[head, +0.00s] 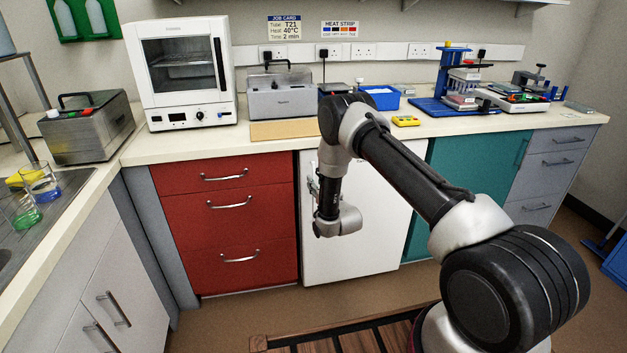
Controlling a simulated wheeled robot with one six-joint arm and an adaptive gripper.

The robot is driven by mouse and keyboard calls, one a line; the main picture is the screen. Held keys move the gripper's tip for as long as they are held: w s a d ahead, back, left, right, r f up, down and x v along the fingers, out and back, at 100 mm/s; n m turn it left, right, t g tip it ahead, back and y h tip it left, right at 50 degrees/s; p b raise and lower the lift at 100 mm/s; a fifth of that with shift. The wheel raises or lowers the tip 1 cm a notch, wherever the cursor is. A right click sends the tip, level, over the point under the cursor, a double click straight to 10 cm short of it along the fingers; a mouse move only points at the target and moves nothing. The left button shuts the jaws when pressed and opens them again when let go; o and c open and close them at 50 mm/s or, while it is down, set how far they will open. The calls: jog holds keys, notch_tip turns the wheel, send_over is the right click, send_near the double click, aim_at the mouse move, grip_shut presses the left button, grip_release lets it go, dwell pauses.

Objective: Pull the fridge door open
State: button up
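The fridge is the white unit under the counter, and its white door (375,230) fills the gap between the red drawers and the teal cupboard. The door looks shut, flush with its neighbours. My arm reaches across the upper part of the door. My gripper (313,184) is at the door's left edge, mostly hidden behind my own wrist. A small metallic part shows there, and I cannot tell whether it is the door handle or my gripper. Whether the fingers touch or hold anything is hidden.
Red drawers (225,240) with metal handles stand left of the fridge, and a teal cupboard (460,180) stands right. The counter above holds a white oven (180,75), a grey bath (282,95) and a blue tray (379,97). The floor before the door is clear near its base.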

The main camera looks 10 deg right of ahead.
jog(key=shift+w+a, duration=0.15)
jog(key=shift+w, duration=0.65)
jog(key=shift+w+a, duration=0.15)
jog(key=shift+w, duration=0.6)
grip_shut()
